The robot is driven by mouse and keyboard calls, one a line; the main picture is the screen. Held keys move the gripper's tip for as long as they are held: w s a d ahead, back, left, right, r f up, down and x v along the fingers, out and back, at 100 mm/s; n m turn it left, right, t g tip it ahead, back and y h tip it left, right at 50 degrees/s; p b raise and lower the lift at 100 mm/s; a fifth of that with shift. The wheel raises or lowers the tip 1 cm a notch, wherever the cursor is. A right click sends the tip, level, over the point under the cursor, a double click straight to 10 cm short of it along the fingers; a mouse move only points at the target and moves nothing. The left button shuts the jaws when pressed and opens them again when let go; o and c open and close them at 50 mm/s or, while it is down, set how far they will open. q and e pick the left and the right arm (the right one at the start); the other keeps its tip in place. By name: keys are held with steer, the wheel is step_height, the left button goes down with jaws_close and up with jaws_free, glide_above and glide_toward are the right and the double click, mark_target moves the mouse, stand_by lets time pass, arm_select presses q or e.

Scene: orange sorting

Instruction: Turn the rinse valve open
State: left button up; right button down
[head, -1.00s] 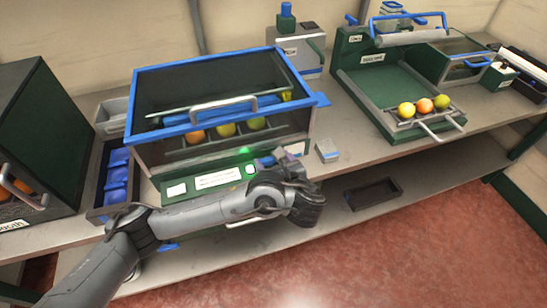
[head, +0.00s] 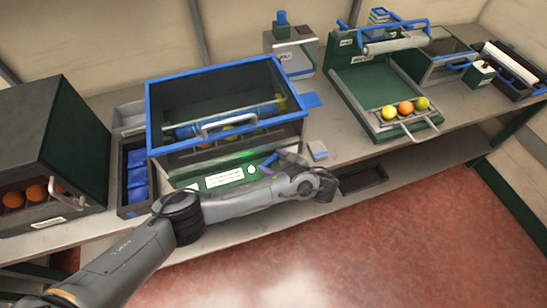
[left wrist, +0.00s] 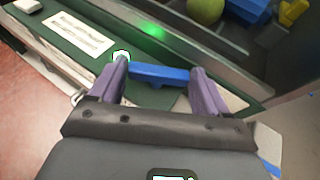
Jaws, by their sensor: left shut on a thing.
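The rinse valve's blue lever (head: 268,160) is on the green front panel of the blue-rimmed wash box (head: 222,71). The lever also shows in the left wrist view (left wrist: 160,74), as a blue bar lying between my fingers. My left gripper (left wrist: 160,78) is shut on this lever, with one purple finger at each end. In the head view my left gripper (head: 285,162) is at the right part of the panel, partly hidden by my wrist. A green light (left wrist: 152,32) glows on the panel beside a white label (left wrist: 80,32). My right gripper is not in view.
Oranges sit in a dark green box (head: 50,140) at the left, beside a tray of blue blocks (head: 137,175). A green stand (head: 375,95) with several fruits is at the right. A small block (head: 318,150) lies near my wrist. Below is a dark shelf tray (head: 362,180).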

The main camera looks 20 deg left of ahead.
arm_select(q)
steer(key=shift+g, duration=0.3)
steer(key=o, duration=1)
steer(key=shift+s+d+r+p, duration=0.1)
steer(key=shift+d+r+p, duration=0.2)
steer(key=shift+d+p, duration=0.2)
steer(key=p+v, duration=0.6)
steer(key=v, duration=0.3)
steer(key=shift+s+d, duration=0.15)
steer(key=shift+d, duration=0.15)
steer(key=shift+c, duration=0.2)
